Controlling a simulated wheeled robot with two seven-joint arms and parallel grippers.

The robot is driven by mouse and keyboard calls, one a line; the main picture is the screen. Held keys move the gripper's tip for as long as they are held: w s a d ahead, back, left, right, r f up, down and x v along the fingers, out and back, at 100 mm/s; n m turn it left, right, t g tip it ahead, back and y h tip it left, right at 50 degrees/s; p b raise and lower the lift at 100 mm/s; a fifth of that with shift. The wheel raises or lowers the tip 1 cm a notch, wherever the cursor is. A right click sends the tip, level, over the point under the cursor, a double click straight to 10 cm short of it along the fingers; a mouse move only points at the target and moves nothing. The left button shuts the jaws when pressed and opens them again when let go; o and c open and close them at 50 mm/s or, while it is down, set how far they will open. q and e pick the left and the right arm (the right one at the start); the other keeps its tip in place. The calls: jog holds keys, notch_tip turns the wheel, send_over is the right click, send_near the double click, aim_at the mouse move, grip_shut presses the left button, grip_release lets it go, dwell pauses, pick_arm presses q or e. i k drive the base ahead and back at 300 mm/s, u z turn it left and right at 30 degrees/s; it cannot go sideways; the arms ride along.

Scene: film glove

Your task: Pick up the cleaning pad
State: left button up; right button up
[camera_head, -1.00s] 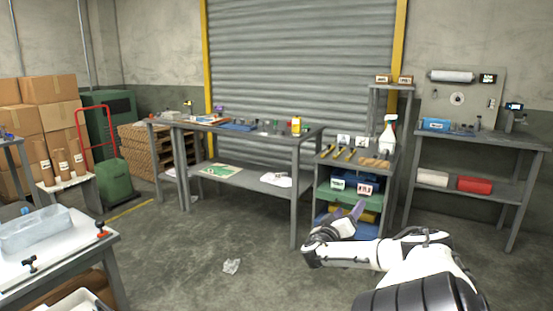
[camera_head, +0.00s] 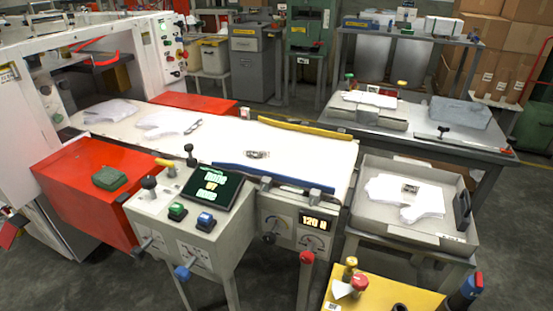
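A small dark green block (camera_head: 109,178), which looks like the cleaning pad, lies flat on top of the red cover (camera_head: 85,208) at the left front of the white machine. Nothing touches it from above. Neither of my grippers shows in the current view.
A control box (camera_head: 190,222) with levers, buttons and a lit screen stands right of the red cover. White glove shapes (camera_head: 168,122) lie on the machine bed (camera_head: 310,155). A grey tray (camera_head: 450,238) holds another glove. A yellow stand (camera_head: 385,291) is at the front right. Grey floor shows between.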

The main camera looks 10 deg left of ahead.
aim_at(109, 179)
jog(key=u, duration=0.15)
jog(key=k, duration=0.15)
jog(key=z, duration=1.4)
jog(key=i, duration=0.35)
jog(key=u, duration=2.7)
jog(key=i, duration=0.5)
jog(key=u, duration=0.05)
